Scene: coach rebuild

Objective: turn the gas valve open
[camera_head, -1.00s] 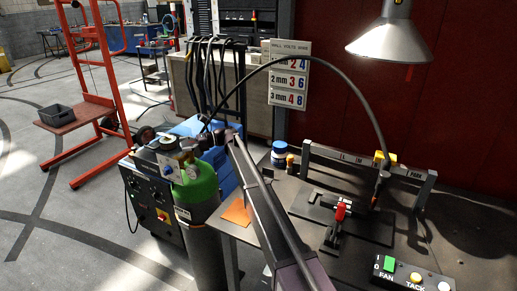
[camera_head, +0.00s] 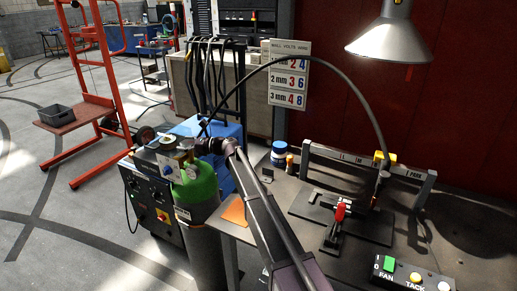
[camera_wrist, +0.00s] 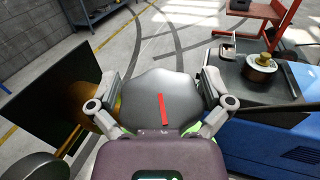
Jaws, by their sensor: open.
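The green gas cylinder (camera_head: 198,188) stands upright left of the bench, with a regulator gauge (camera_head: 168,172) on its left side. My gripper (camera_head: 207,146) is over the cylinder's top and hides much of it. In the wrist view, my gripper (camera_wrist: 160,80) is open, with one finger on each side of a dark grey, rounded valve knob (camera_wrist: 145,90) marked by a red stripe (camera_wrist: 163,109). Gaps appear small, and I cannot tell whether either finger touches the knob. Bits of green cylinder show below the knob.
A dark welding machine (camera_head: 150,205) stands left of the cylinder. The bench (camera_head: 290,225) to the right carries a fixture with a red-handled clamp (camera_head: 340,210) and a button box (camera_head: 412,278). A red trolley (camera_head: 75,115) stands on open floor at the left.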

